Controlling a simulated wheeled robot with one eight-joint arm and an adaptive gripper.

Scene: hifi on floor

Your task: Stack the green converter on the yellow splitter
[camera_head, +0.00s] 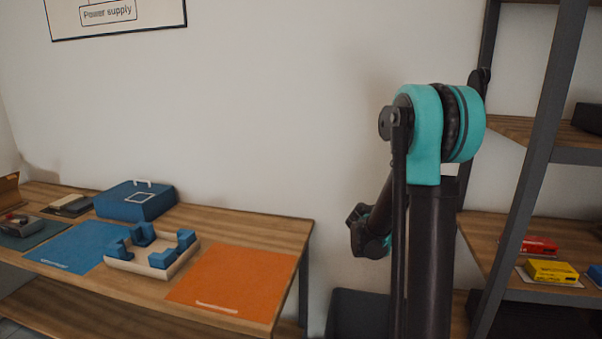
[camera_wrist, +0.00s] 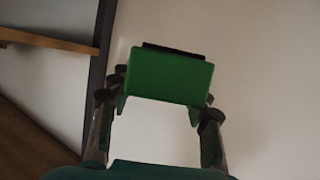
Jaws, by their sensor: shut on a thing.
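In the wrist view a green block-shaped thing, the green converter (camera_wrist: 172,76), sits between the fingers of my gripper (camera_wrist: 158,108). My gripper is shut on it, and a dark strip runs along its top edge. The converter and the gripper's fingertips do not show clearly in the head view, where my arm stands in front of the wall. The yellow splitter (camera_head: 551,271) lies on the lower shelf at the right in the head view. My gripper appears well apart from it.
A red box (camera_head: 540,245) lies behind the yellow splitter on the shelf (camera_head: 490,228), with a blue thing (camera_head: 595,272) to its right. A dark shelf post (camera_head: 541,150) stands in front. The table at left holds a blue case (camera_head: 136,203), a cradle (camera_head: 135,262) and an orange mat (camera_head: 233,286).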

